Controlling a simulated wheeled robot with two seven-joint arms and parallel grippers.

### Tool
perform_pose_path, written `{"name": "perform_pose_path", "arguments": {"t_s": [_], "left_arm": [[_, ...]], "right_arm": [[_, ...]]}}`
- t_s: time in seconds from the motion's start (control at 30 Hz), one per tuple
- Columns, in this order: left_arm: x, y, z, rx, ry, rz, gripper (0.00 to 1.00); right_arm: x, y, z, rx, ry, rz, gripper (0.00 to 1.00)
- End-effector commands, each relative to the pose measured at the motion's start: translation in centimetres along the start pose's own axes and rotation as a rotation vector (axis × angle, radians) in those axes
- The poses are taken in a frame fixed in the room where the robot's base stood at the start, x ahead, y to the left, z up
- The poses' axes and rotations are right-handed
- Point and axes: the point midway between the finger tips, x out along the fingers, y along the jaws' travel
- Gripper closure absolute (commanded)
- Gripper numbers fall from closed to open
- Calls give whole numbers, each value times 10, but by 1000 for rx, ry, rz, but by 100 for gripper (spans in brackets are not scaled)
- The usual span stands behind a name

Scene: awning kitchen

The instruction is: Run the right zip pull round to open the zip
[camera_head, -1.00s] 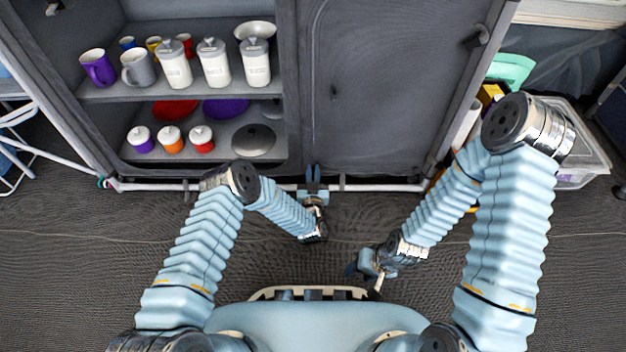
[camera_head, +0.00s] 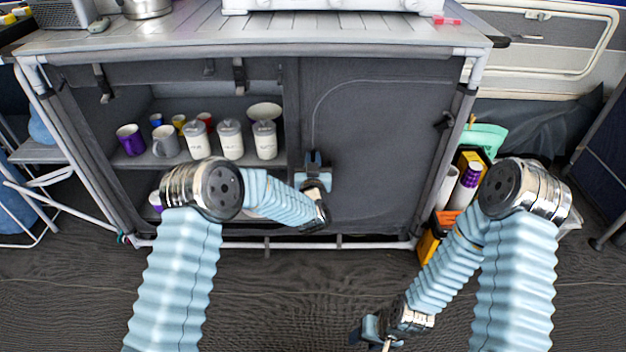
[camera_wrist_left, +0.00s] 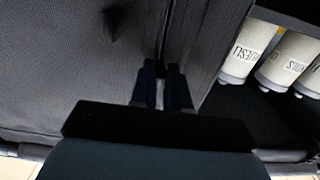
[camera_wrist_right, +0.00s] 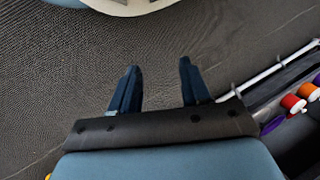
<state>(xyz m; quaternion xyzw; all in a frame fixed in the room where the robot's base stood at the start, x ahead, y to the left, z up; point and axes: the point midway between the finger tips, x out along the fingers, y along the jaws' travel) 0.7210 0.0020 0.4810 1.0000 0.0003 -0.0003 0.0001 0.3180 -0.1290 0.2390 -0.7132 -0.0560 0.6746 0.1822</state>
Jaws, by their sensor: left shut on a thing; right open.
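The grey fabric door panel (camera_head: 385,135) covers the right half of the cabinet. A curved zip seam (camera_head: 345,84) shows on its upper left. My left gripper (camera_head: 315,158) is at the panel's left edge, about halfway up. In the left wrist view its fingers (camera_wrist_left: 163,85) are shut on a small pale thing at the seam, likely the zip pull, mostly hidden between them. I cannot tell how far the zip is parted. My right gripper (camera_head: 357,338) is open and empty, low over the floor, away from the cabinet; its spread fingers show in the right wrist view (camera_wrist_right: 158,85).
The open left half holds white canisters (camera_head: 231,140), mugs (camera_head: 131,140) and a bowl (camera_head: 265,111). The cabinet's bottom rail (camera_head: 290,244) runs near the floor. Bottles and boxes (camera_head: 468,180) stand at the cabinet's right side. The floor before the panel is clear.

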Motion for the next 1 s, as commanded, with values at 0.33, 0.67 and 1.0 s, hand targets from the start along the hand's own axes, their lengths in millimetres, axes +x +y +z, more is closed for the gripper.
{"name": "perform_pose_path", "arguments": {"t_s": [0.33,0.67,1.0], "left_arm": [[-1,1,-128,-1,2,1,100],[-1,1,-202,0,0,1,100],[0,1,-225,0,0,1,100]], "right_arm": [[-38,-22,5,-12,-14,-12,53],[-59,-39,9,-25,-28,-25,53],[-64,-44,11,-28,-32,-29,53]]}}
